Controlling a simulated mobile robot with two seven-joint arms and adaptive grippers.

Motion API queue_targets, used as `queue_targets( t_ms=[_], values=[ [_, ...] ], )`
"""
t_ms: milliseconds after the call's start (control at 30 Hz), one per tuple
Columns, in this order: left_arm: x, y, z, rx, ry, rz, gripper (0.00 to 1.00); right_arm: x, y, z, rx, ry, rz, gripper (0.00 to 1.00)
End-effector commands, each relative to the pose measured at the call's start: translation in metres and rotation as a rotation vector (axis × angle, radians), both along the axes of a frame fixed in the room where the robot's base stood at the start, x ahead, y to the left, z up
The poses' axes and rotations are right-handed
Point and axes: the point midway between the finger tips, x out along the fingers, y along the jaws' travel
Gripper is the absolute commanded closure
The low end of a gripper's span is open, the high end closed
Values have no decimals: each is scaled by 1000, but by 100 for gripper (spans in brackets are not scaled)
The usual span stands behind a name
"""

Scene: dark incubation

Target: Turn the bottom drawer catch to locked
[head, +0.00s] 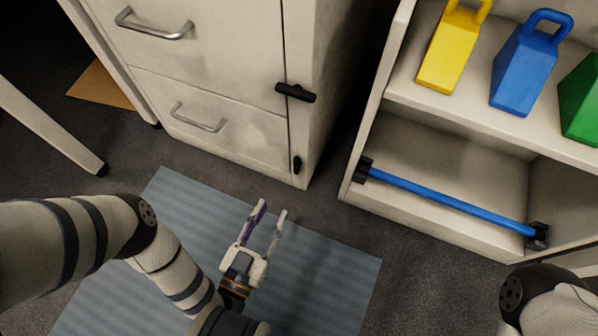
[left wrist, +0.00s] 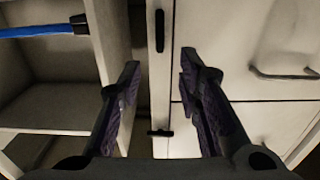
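The bottom drawer catch (head: 297,165) is a small black lever at the right edge of the bottom drawer (head: 215,125), standing vertical. It also shows upright near the top of the left wrist view (left wrist: 159,30), which looks upside down. The upper catch (head: 295,92) is black and lies horizontal across the cabinet edge; the left wrist view shows it low down (left wrist: 160,132). My left gripper (head: 271,211) is open and empty, in front of and below the bottom catch in the head view, apart from it. My right gripper is out of view.
An open shelf (head: 430,228) stands right of the cabinet, with a blue bar (head: 450,199) low in it and yellow (head: 447,60), blue (head: 518,75) and green (head: 583,105) weights above. A dark gap separates shelf and cabinet. A blue-grey mat (head: 335,285) lies below my left gripper.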

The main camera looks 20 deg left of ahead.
Motion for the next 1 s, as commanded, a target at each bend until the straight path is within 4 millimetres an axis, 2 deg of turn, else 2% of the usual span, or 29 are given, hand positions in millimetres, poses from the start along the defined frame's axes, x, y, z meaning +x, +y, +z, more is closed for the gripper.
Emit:
queue_targets(
  t_ms=[133, 400, 533, 700, 900, 933, 1000],
  values=[
    [19, 1, 0, 2, -5, 2, 68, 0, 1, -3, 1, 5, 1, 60],
    [88, -2, 0, 0, -6, 2, 68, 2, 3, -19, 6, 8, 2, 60],
    [110, -3, 1, 0, -4, 2, 68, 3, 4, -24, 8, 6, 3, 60],
    [120, -4, 2, 0, -2, 1, 68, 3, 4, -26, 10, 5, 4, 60],
    [121, -4, 2, 0, -1, 1, 68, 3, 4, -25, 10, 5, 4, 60],
    [121, -4, 2, 0, -1, 1, 73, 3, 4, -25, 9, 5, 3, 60],
    [121, -4, 2, 0, -1, 1, 89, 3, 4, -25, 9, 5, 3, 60]
  ],
)
